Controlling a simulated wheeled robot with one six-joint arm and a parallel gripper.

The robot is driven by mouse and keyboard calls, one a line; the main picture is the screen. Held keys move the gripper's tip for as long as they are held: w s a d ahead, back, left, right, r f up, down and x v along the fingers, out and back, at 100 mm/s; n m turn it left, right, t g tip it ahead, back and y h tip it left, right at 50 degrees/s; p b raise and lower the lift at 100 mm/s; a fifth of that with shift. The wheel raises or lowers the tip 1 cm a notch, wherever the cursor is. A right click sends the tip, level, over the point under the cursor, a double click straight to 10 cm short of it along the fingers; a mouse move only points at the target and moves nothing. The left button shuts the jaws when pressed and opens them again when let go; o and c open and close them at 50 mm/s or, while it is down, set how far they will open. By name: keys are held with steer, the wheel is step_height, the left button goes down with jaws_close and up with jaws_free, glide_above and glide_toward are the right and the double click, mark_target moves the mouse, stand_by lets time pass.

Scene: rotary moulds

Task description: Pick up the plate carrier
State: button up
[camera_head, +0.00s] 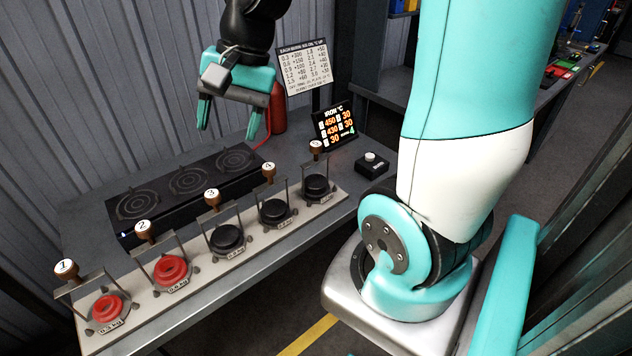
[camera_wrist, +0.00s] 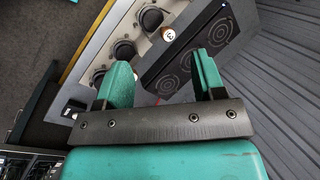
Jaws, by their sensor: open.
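Several numbered carriers stand in a row on a pale tray (camera_head: 200,288), each a thin upright frame with a knob on top and a round plate at its foot. Carriers 1 (camera_head: 108,307) and 2 (camera_head: 172,270) have red plates; carriers 3 (camera_head: 228,238), 4 (camera_head: 275,211) and the far one (camera_head: 316,186) have black plates. The frames do not show which is the plate carrier meant. My gripper (camera_head: 228,132) is open and empty, above the back of the bench, beyond the row. In the wrist view its fingers (camera_wrist: 163,75) are apart, with knob 3 (camera_wrist: 168,34) past them.
A black unit with several ring hobs (camera_head: 188,182) lies behind the row. A red cylinder (camera_head: 279,113), a lit display (camera_head: 334,125) and a small button box (camera_head: 372,163) stand at the bench's far end. A corrugated wall (camera_head: 90,90) bounds the back.

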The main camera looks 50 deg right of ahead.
steer(key=w+d+f+m+t, duration=0.1)
steer(key=w+d+m, duration=0.1)
steer(key=d+m, duration=1)
steer(key=m+t+h, duration=0.1)
steer(key=m, duration=0.8)
glide_toward(316, 143)
steer(key=shift+h, duration=0.3)
steer(key=p+x, duration=0.1)
steer(key=x, duration=0.4)
steer(key=shift+a, duration=0.15)
steer(key=shift+p+x, duration=1.1)
steer(key=shift+x, duration=1.6)
steer(key=shift+s+a, duration=0.1)
steer(key=shift+a, duration=0.05)
jaws_close()
steer(key=shift+r, duration=0.1)
